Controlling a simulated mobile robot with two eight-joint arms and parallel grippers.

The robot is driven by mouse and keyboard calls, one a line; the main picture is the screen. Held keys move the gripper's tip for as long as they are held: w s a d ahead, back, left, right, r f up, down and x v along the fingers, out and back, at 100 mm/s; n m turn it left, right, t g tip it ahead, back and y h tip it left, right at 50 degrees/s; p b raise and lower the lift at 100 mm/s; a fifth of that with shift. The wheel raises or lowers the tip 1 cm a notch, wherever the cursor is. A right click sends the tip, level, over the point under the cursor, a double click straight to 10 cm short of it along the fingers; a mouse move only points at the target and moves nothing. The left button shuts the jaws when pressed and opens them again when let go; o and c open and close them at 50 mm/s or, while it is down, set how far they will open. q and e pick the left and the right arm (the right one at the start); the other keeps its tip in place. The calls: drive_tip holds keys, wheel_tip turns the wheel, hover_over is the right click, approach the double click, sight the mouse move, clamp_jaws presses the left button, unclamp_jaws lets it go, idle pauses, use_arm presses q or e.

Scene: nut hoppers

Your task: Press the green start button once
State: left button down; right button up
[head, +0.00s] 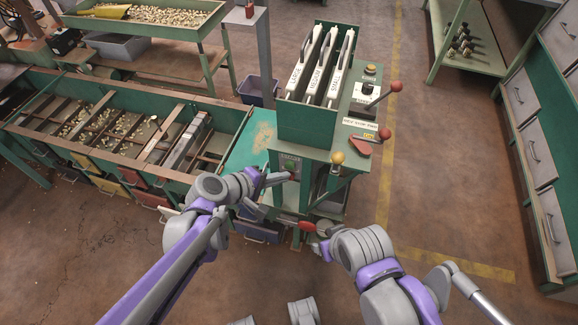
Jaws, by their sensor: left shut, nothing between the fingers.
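The green start button (289,165) is on a small grey panel on the front of the green machine (306,118). My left gripper (279,180) is shut and empty, with its fingertips in front of the machine, just below and left of the button in the picture. I cannot tell whether they touch the panel. My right gripper (316,240) is lower and to the right, near a red-ended handle (306,226). Its fingers are too small and partly hidden to judge.
Levers with red knobs (396,86) and a yellow knob (338,158) stand on the machine's right side. A long sorting trough (110,155) with nuts runs off to the left. A drawer cabinet (536,150) stands at the right. The floor between is clear.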

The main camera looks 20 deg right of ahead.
use_arm(q)
drive_tip(key=shift+w+d, duration=0.25)
drive_tip(key=shift+w, duration=0.1)
drive_tip(key=shift+w+d, duration=0.3)
drive_tip(key=shift+w, duration=0.1)
idle(1.0)
drive_tip(key=shift+s+a, duration=0.55)
drive_tip(key=shift+s, duration=0.2)
drive_tip(key=s+a, duration=0.2)
drive_tip(key=s, duration=0.2)
drive_tip(key=shift+s+a, duration=0.1)
drive_tip(key=shift+a, duration=0.3)
idle(0.9)
